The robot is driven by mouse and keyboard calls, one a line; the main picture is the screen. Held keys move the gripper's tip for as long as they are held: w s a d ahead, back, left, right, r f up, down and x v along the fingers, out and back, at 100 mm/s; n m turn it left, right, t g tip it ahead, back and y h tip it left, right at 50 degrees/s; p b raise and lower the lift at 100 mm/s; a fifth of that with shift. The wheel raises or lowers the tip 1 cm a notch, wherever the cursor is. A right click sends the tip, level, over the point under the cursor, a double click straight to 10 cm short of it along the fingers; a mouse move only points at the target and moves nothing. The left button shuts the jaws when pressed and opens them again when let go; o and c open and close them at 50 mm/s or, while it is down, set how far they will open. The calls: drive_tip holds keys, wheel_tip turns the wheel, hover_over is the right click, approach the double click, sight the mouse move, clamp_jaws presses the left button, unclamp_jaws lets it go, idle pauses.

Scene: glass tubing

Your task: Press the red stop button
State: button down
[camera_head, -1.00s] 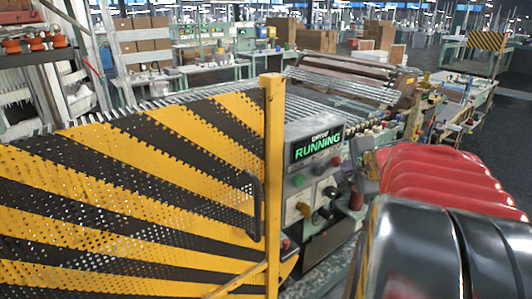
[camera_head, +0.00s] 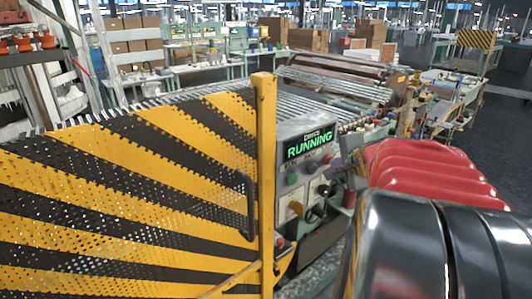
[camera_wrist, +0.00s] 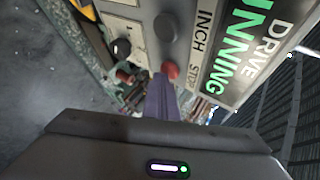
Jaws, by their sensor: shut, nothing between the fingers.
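The red stop button (camera_wrist: 170,70) sits beside the word STOP on a grey control panel (camera_wrist: 185,45) in the wrist view. My gripper (camera_wrist: 161,80) is shut and empty; its narrow fingertips point at the panel, very close to the button and overlapping its lower left edge. I cannot tell whether they touch it.
A yellow and black striped guard (camera_head: 130,190) with a yellow post (camera_head: 264,180) stands left of the panel. A green button (camera_head: 291,178) and dark knobs share the panel. A roller conveyor (camera_head: 225,100) runs behind. Grey floor (camera_head: 500,150) is open at the far right.

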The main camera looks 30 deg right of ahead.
drive_tip(key=shift+s, duration=0.9)
drive_tip(key=s, duration=0.5)
drive_tip(key=shift+d, duration=0.25)
drive_tip(key=shift+w, duration=0.1)
idle(0.8)
